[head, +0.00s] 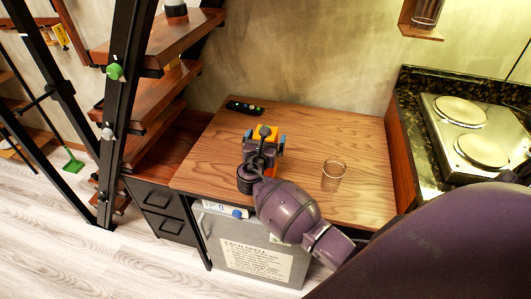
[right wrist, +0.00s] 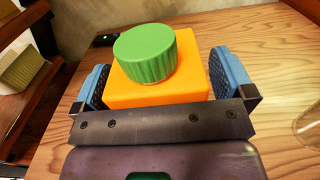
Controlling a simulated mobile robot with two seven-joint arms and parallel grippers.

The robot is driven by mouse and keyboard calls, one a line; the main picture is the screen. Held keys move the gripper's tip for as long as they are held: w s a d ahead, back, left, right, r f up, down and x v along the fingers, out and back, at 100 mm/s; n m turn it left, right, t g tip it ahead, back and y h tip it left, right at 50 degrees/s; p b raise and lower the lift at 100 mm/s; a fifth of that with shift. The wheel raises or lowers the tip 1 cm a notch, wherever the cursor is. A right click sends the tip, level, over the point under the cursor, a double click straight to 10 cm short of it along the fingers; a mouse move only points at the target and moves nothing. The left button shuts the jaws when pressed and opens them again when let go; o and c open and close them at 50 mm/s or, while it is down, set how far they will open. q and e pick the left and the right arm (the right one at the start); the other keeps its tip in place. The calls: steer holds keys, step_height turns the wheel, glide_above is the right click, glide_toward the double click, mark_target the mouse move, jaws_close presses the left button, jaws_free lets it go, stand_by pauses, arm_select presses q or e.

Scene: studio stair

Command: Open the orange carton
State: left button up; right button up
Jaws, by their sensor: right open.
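The orange carton (head: 266,129) stands on the wooden table (head: 350,125), mostly hidden in the head view by my right gripper. In the right wrist view the carton (right wrist: 170,92) shows its orange top with a ribbed green cap (right wrist: 146,55) on it. My right gripper (head: 266,141) reaches over the table from the front right. In the right wrist view its blue finger pads (right wrist: 160,82) are open, one on each side of the carton. Whether either pad touches it is unclear. My left gripper is not in view.
A clear glass (head: 333,169) stands right of the gripper. A black remote (head: 245,108) lies near the table's back edge. A hot plate (head: 466,128) sits on the right counter, and wooden stairs (head: 165,45) rise at the left. The table's back right is clear.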

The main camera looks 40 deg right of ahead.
steer(key=shift+c, duration=0.3)
steer(key=c, duration=1.8)
steer(key=shift+o, duration=0.2)
steer(key=shift+r, duration=0.1)
